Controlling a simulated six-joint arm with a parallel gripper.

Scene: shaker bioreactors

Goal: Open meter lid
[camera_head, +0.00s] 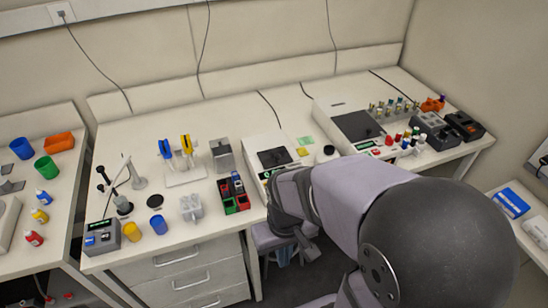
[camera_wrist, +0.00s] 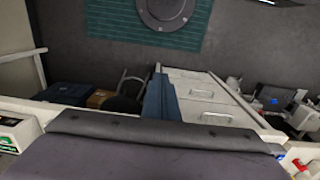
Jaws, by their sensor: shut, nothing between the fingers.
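Two white bench instruments with dark tops might be the meter: one (camera_head: 252,150) stands just behind my arm, partly hidden by it, and a larger one (camera_head: 330,112) stands further right. A small dark grey box with a display (camera_head: 102,238) sits at the front left of the bench. I cannot tell which is the meter, and no raised lid shows clearly. My gripper (camera_head: 308,250) shows small and dark at the end of my folded arm, below the bench's front edge. It is shut, empty and apart from the instruments. Its fingers do not show in the wrist view.
The white bench (camera_head: 180,232) has drawers (camera_head: 185,283) below. A red, green and blue rack (camera_head: 234,195), a pipette stand (camera_head: 184,178) and a grey block (camera_head: 222,155) stand left of my arm. Several bottles stand at right. A stool (camera_head: 262,237) is under the bench edge.

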